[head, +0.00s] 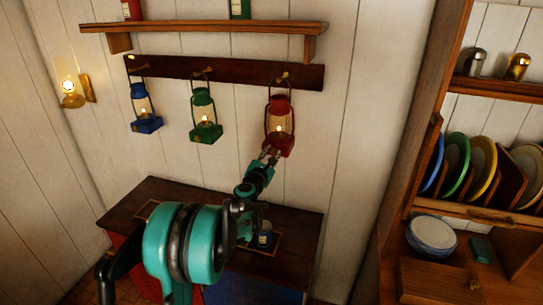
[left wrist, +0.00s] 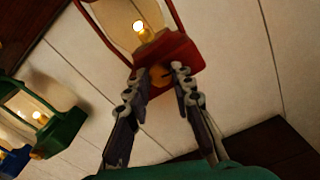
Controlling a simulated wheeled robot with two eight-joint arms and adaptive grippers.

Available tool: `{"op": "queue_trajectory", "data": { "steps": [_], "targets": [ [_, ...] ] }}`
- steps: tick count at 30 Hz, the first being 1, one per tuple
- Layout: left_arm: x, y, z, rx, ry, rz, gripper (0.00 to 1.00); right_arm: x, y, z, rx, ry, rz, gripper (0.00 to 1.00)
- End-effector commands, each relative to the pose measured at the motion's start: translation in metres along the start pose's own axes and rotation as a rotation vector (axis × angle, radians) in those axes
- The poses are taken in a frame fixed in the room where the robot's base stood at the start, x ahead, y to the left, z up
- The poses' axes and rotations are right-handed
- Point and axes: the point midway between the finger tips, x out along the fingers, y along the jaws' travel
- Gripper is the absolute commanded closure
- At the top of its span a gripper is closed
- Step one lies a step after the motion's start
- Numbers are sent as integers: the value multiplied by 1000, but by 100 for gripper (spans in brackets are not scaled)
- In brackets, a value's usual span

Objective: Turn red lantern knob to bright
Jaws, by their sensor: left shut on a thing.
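The red lantern (head: 279,128) hangs at the right end of a dark wooden rail, with a small flame lit behind its glass. My left gripper (head: 268,154) is at the lantern's base. In the left wrist view its two fingers (left wrist: 158,82) stand on either side of the knob and are shut on it. The fingertips partly hide the knob's edges. My right gripper is not in view.
A green lantern (head: 206,118) and a blue lantern (head: 144,108) hang to the left on the same rail (head: 240,79). A wall lamp (head: 71,95) glows at far left. A dark cabinet (head: 165,191) stands below. A plate rack (head: 490,209) is at right.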

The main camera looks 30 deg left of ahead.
Motion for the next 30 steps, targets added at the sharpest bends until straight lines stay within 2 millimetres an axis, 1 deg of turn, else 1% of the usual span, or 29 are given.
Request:
{"op": "queue_trajectory", "data": {
  "steps": [9, 30],
  "targets": [
    [0, -1, -1, 289, 0, 0, 100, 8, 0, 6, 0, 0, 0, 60],
    [0, -1, -1, 954, 0, 0, 100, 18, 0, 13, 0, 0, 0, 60]
  ]
}}
